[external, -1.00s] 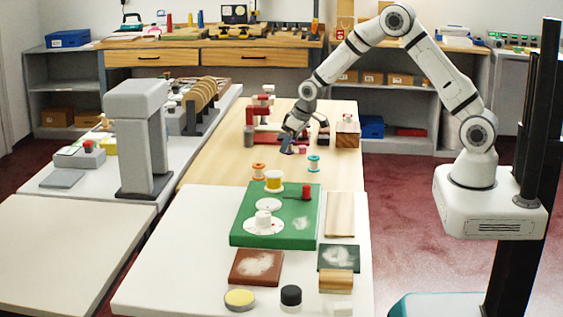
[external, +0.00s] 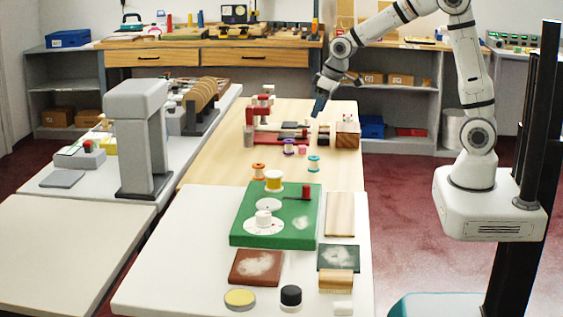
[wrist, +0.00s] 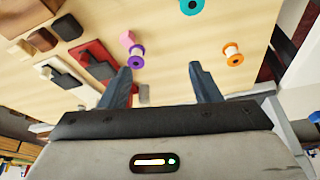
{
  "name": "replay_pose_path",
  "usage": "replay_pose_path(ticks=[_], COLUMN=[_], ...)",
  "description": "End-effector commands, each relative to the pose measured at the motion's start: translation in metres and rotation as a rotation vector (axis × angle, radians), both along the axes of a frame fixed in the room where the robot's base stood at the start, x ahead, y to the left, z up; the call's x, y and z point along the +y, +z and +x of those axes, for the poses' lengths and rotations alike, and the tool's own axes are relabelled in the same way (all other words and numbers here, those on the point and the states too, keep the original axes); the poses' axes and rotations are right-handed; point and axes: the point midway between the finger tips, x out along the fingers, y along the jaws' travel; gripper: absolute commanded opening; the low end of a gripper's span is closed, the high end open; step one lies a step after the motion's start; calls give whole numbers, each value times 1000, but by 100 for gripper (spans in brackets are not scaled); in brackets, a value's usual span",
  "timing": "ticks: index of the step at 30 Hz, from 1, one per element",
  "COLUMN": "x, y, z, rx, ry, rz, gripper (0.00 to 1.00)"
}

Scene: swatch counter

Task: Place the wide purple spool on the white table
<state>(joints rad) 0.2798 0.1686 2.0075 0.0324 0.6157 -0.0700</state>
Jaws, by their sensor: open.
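A purple spool (external: 289,147) with a pale core stands upright on the light wooden table (external: 215,165). It also shows in the wrist view (wrist: 136,57), near the left fingertip in the picture. My gripper (external: 318,105) is open and empty, raised above the far part of the wooden table, up and to the right of the spool. Its two fingers (wrist: 160,70) are spread apart in the wrist view. A white table (external: 195,235) adjoins the wooden one at the front.
A pink piece (external: 302,150) is beside the purple spool. A teal spool (external: 314,163) and an orange spool (external: 258,170) stand nearer the front. The white table's left side is clear.

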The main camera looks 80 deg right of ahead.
Motion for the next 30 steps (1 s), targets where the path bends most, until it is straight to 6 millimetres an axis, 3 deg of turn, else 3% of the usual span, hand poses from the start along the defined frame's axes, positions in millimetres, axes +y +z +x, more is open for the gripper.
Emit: replay_pose_path(ticks=[1,6,12,15,21,30], x=[21,77,118,127,134,134], y=[13,34,37,34,29,29], z=[-21,-98,-184,-214,-239,-239], rx=[5,48,97,114,131,132], ry=[28,108,188,215,235,235], rz=[2,9,12,10,10,10], gripper=[57,57,57,57,61,61])
